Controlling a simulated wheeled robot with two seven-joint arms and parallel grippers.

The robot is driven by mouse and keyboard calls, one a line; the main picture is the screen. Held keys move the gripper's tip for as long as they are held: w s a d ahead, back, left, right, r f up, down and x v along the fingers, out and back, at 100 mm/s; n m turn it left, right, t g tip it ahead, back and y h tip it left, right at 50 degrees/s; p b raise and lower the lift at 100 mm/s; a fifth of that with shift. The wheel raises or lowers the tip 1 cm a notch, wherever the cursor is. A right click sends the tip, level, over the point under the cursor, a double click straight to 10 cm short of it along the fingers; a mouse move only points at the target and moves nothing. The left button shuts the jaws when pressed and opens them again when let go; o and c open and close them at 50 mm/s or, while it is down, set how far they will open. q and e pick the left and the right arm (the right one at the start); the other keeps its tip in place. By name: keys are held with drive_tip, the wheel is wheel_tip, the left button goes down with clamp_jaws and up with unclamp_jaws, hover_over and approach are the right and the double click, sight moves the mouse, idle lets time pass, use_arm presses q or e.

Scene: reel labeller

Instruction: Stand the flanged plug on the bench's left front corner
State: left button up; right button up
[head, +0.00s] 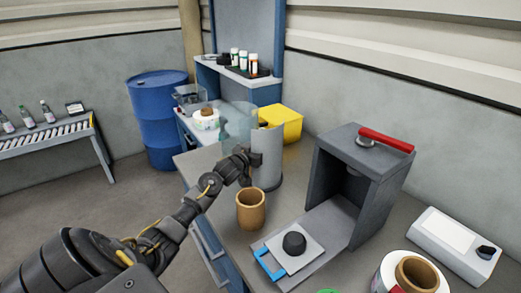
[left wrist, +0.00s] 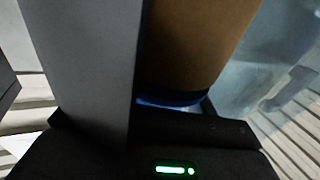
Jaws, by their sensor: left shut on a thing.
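The flanged plug (head: 267,158) appears to be the tall grey cylinder with a wider dark rim at its foot. In the head view it is upright over the bench (head: 205,162); I cannot tell whether its foot touches the top. My left gripper (head: 253,163) is shut on its near left side. In the left wrist view a grey surface, likely the plug (left wrist: 85,55), fills the left part, beside a brown cylinder (left wrist: 200,40). The fingertips are partly hidden. My right gripper is not in view.
A brown open cup (head: 250,212) stands close below my left gripper. A grey housing with a red handle (head: 385,140), a plate with a black knob (head: 294,243), and a yellow box (head: 282,122) are nearby. The bench's left end looks bare.

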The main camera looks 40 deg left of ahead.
use_arm(q)
wheel_tip(320, 180, up, 2)
drive_tip(key=shift+r+b, duration=0.25)
drive_tip(key=shift+b, duration=0.2)
drive_tip(key=s+d+r, duration=0.2)
drive_tip(key=s+r, duration=0.3)
drive_tip(key=s, duration=0.1)
drive_tip(key=s+d+r, duration=0.2)
drive_tip(key=s+r, duration=0.2)
drive_tip(key=s, duration=0.3)
drive_tip(key=shift+s+d+r+b, duration=0.15)
drive_tip(key=shift+d+r+b, duration=0.15)
drive_tip(key=shift+r, duration=0.1)
